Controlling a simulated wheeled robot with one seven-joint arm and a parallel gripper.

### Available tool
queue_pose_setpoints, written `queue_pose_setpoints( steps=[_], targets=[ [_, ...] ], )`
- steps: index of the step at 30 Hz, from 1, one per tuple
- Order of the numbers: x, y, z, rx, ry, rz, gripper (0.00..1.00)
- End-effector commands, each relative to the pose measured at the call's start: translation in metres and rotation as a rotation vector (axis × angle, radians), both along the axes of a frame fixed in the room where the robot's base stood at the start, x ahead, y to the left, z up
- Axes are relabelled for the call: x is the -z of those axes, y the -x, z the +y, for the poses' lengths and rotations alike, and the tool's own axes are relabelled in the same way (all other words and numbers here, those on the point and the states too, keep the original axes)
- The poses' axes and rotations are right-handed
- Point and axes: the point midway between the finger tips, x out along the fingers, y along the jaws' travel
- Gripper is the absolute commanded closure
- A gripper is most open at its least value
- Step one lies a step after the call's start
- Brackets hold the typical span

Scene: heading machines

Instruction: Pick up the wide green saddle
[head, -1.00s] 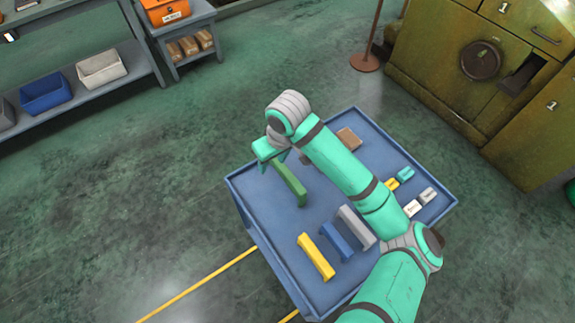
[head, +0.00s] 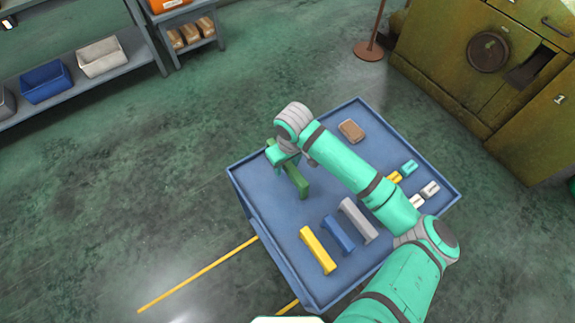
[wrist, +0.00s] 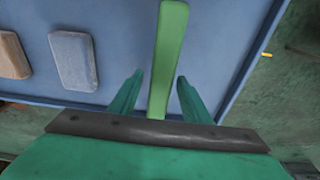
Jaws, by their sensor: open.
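The wide green saddle (head: 297,180) is a long green bar on the blue table (head: 262,204), near its left corner. In the wrist view the green saddle (wrist: 167,55) runs lengthwise away from my gripper, and its near end lies between the two fingers. My gripper (head: 287,165) is open, with one finger on each side of the saddle. In the wrist view my gripper (wrist: 158,95) shows a gap between each finger and the saddle. The saddle's near end is partly hidden by my gripper in both views.
On the table are a yellow bar (head: 318,251), a blue bar (head: 338,235), a grey bar (head: 358,220), a brown block (head: 351,131) and several small pieces. A green machine (head: 470,75) stands at the upper right. Shelves with bins (head: 46,82) are at the upper left.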

Motion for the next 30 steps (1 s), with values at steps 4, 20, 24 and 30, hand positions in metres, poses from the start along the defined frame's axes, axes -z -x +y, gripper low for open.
queue_pose_setpoints(
  steps=[4,20,24,30],
  targets=[
    [0.015,-0.002,0.002,-0.002,-0.001,0.000,0.56],
    [0.018,-0.002,0.000,0.001,-0.001,-0.001,1.00],
    [0.018,-0.002,-0.003,0.008,-0.001,-0.001,1.00],
    [0.015,-0.003,-0.002,0.005,-0.001,-0.002,1.00]
  ],
)
